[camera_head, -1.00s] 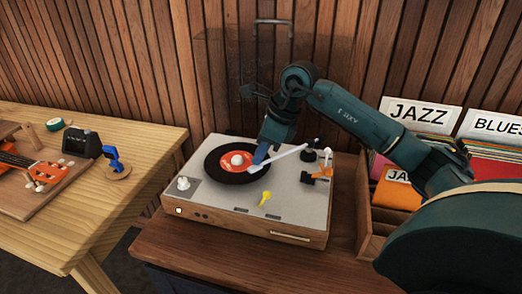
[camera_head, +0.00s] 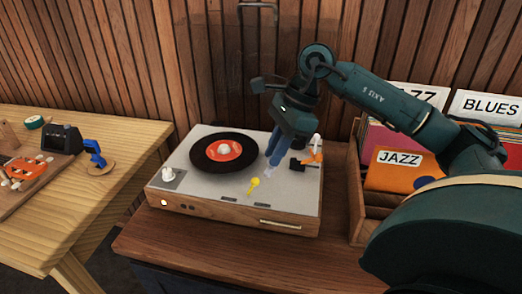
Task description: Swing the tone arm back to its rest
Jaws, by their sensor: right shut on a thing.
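The record player (camera_head: 222,188) stands on a dark wooden cabinet, with a black record (camera_head: 206,157) with an orange label on its platter. My right gripper (camera_head: 272,162), with blue fingers, points down beside the record's right edge and is shut on the tone arm. The tone arm's pale front end (camera_head: 268,171) shows at the fingertips, off the record; most of the arm is hidden behind the gripper. An orange piece (camera_head: 316,152) stands at the deck's right side, right of the fingers; whether it is the rest is unclear. My left gripper is out of view.
A yellow lever-like piece (camera_head: 254,185) is on the deck close in front of the fingers. A record crate (camera_head: 356,205) with JAZZ and BLUES cards is to the right. A wooden bench (camera_head: 95,200) with tools is at left. The slatted wall is behind.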

